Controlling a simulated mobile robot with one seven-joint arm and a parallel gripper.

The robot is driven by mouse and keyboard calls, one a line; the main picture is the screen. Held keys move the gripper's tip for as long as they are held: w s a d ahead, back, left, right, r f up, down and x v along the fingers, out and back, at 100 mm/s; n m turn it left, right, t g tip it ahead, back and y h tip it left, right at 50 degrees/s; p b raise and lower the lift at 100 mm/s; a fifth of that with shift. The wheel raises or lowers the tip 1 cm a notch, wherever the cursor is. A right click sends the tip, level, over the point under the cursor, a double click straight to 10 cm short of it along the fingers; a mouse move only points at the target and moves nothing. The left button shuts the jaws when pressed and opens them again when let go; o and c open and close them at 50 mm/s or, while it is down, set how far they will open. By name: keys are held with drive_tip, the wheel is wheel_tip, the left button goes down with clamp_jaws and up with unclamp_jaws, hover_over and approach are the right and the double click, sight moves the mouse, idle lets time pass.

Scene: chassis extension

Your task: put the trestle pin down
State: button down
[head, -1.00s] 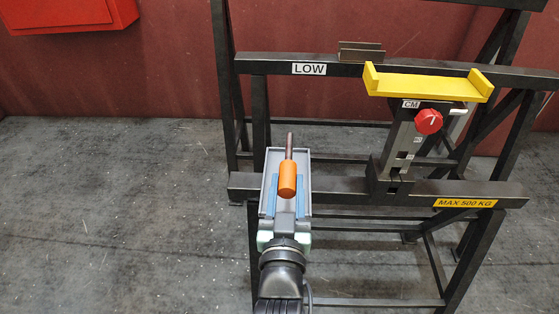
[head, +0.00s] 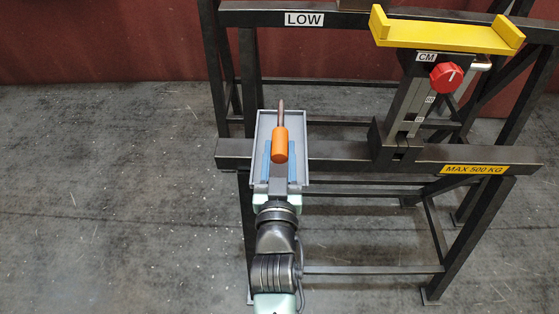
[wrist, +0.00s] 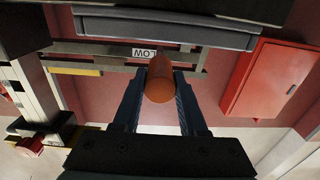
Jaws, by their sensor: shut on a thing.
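The trestle pin, with an orange handle (head: 280,145) and a dark metal shaft, is in my gripper (head: 279,158). The blue fingers are shut on either side of the handle. The shaft points away from me, and its tip shows past the far edge of a shallow grey tray (head: 304,130). The pin appears over the tray; I cannot tell whether it touches it. In the wrist view the orange handle (wrist: 160,78) sits between the fingers (wrist: 157,92), end on, and hides the shaft.
The black trestle frame (head: 345,158) stands behind and right of my arm. It carries a yellow cradle (head: 450,35) on a post with a red knob (head: 446,75). Bare grey floor (head: 110,190) lies to the left. A red wall box (wrist: 270,80) shows in the wrist view.

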drive_tip(key=shift+f, duration=0.85)
drive_tip(key=shift+f+b, duration=0.4)
drive_tip(key=shift+b, duration=0.15)
drive_tip(key=shift+f, duration=0.15)
drive_tip(key=shift+c, duration=2.2)
unclamp_jaws()
drive_tip(key=shift+r, duration=0.25)
drive_tip(key=s+p, duration=0.3)
drive_tip(key=s, duration=0.9)
drive_tip(key=shift+r+p, duration=0.3)
drive_tip(key=shift+r, duration=0.05)
